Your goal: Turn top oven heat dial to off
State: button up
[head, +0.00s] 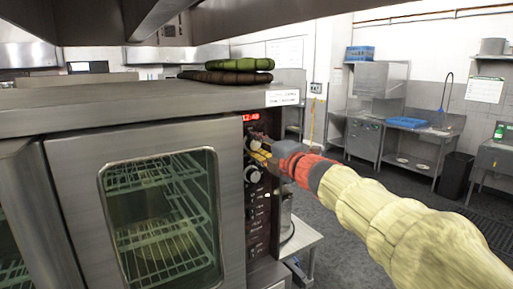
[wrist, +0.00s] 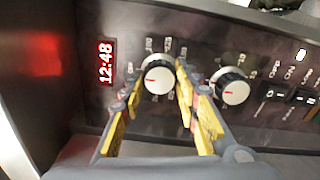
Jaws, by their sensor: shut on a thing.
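The oven's control panel (head: 262,215) is a dark upright strip at the right of the oven front. The top heat dial (wrist: 159,75) is a round white-faced knob with a dark rim and a small red mark, closest to the clock. In the wrist view, my gripper (wrist: 157,82) has its yellow-padded fingers on either side of this dial, shut on it. In the head view, my gripper (head: 260,153) reaches the panel from the right and partly hides the top dial (head: 251,143). The printed marks around the dial are too small to read surely.
A red clock (wrist: 106,63) reads 12:48 beside the dial. A second dial (wrist: 230,86) and switches (wrist: 290,95) lie further along the panel. The glass oven door (head: 163,215) is closed. Folded cloths (head: 230,71) lie on the oven top. Open floor (head: 395,200) lies to the right.

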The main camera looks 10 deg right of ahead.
jog(key=shift+f, duration=0.1)
jog(key=o, duration=1.2)
jog(key=shift+c, duration=0.2)
jog(key=v, duration=1.2)
